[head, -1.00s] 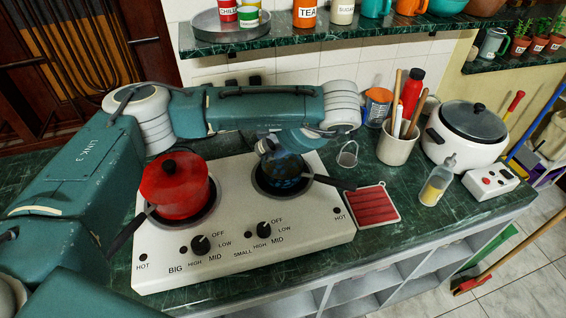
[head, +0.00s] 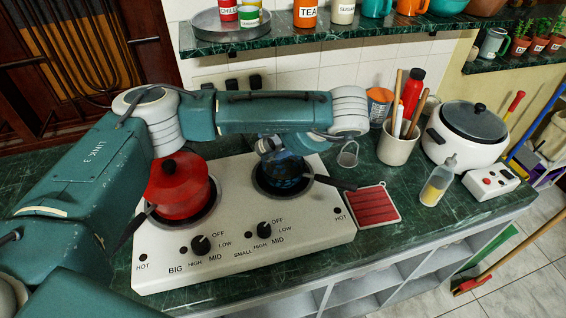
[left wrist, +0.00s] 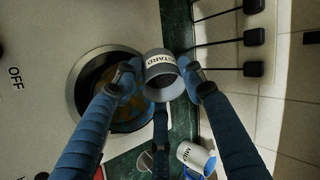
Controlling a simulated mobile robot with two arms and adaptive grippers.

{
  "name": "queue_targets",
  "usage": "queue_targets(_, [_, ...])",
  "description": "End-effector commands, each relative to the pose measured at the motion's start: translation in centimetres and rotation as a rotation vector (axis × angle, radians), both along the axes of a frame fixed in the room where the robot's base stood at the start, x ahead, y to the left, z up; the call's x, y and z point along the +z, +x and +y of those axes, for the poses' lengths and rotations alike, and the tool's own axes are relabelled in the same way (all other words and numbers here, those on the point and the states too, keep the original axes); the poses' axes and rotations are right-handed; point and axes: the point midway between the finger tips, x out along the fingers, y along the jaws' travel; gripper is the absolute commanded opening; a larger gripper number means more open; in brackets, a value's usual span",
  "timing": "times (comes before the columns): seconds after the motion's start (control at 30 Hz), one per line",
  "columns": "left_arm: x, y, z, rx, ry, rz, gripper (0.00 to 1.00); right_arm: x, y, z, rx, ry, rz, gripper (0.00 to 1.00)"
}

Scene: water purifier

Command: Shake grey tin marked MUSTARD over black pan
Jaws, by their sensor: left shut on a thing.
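My left gripper (head: 276,151) hangs over the black pan (head: 287,184) on the small right burner. In the left wrist view its two blue fingers are shut on the grey tin (left wrist: 160,80) from both sides. The tin lies in front of the edge of the pan (left wrist: 84,88), which has yellowish-brown contents. In the head view I cannot make out the tin behind my arm and gripper. My right gripper is not in view.
A red pot (head: 178,186) stands on the big left burner of the white stove (head: 310,232). A small metal cup (head: 347,156), a utensil crock (head: 398,148) and a red striped mat (head: 373,205) are to the right. A shelf (head: 290,42) runs above my arm.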

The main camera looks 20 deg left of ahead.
Motion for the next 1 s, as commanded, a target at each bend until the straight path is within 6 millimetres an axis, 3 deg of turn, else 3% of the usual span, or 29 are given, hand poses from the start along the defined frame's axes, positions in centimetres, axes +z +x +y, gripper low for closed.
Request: queue_targets(1.0, [0.17,0.01,-0.16,0.004,0.062,0.000,0.21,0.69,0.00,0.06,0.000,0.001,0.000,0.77])
